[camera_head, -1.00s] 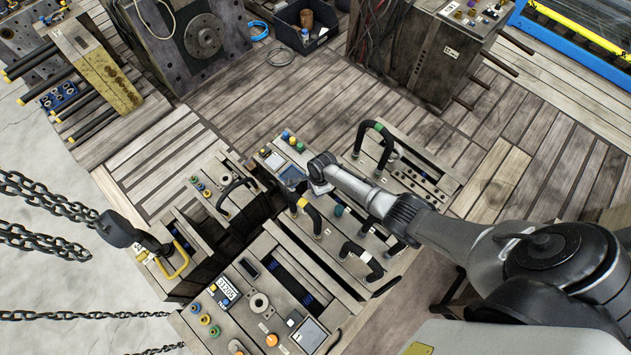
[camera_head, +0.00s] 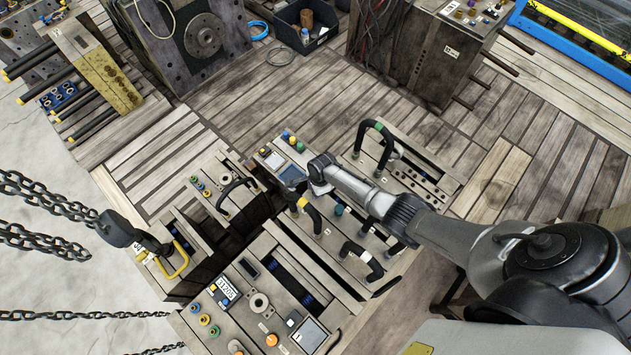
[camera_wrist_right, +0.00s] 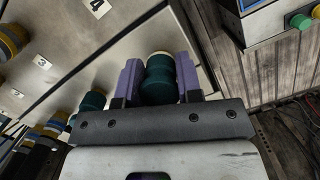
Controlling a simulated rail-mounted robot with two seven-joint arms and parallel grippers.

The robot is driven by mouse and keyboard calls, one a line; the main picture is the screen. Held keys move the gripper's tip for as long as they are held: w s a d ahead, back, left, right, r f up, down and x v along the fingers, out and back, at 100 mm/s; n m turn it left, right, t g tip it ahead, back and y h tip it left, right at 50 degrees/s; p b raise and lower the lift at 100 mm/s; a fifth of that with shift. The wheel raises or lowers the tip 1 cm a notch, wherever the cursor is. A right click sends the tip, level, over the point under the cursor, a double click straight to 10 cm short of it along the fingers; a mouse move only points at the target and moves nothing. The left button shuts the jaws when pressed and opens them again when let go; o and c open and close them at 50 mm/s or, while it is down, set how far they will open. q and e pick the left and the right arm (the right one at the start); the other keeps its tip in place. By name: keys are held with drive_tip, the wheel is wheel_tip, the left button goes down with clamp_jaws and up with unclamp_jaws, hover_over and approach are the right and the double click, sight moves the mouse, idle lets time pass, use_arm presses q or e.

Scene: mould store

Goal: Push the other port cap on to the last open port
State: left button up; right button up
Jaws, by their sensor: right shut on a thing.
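My right gripper (camera_wrist_right: 158,74) is shut on a teal port cap (camera_wrist_right: 160,86), with one purple finger on each side. A cream-yellow ring shows just beyond the cap's far end; I cannot tell whether the cap touches or sits on a port. To its left, a pale panel (camera_wrist_right: 75,55) carries number labels, and a teal cap (camera_wrist_right: 92,103) and yellow-banded fittings (camera_wrist_right: 50,125) show along it. In the head view my right arm (camera_head: 365,192) reaches in from the right over the mould blocks, and its fingertips are not clear. My left gripper is not in view.
Mould blocks with black handles (camera_head: 372,142) crowd the area around my right arm. A chain-hung hook (camera_head: 118,229) hangs at the left. A black bin (camera_head: 306,27) stands at the back. The plank floor (camera_head: 290,90) behind the blocks is mostly clear.

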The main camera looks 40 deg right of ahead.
idle(0.4)
drive_tip(key=shift+f, duration=0.1)
drive_tip(key=o, duration=1.1)
drive_tip(key=r+p, duration=0.2)
drive_tip(key=r, duration=0.2)
drive_tip(key=d+r+p, duration=0.1)
drive_tip(key=r+p, duration=0.1)
drive_tip(key=r, duration=0.3)
drive_tip(key=d+r+p, duration=0.1)
drive_tip(key=r+p, duration=0.1)
drive_tip(key=r, duration=0.2)
drive_tip(key=shift+s+r, duration=0.3)
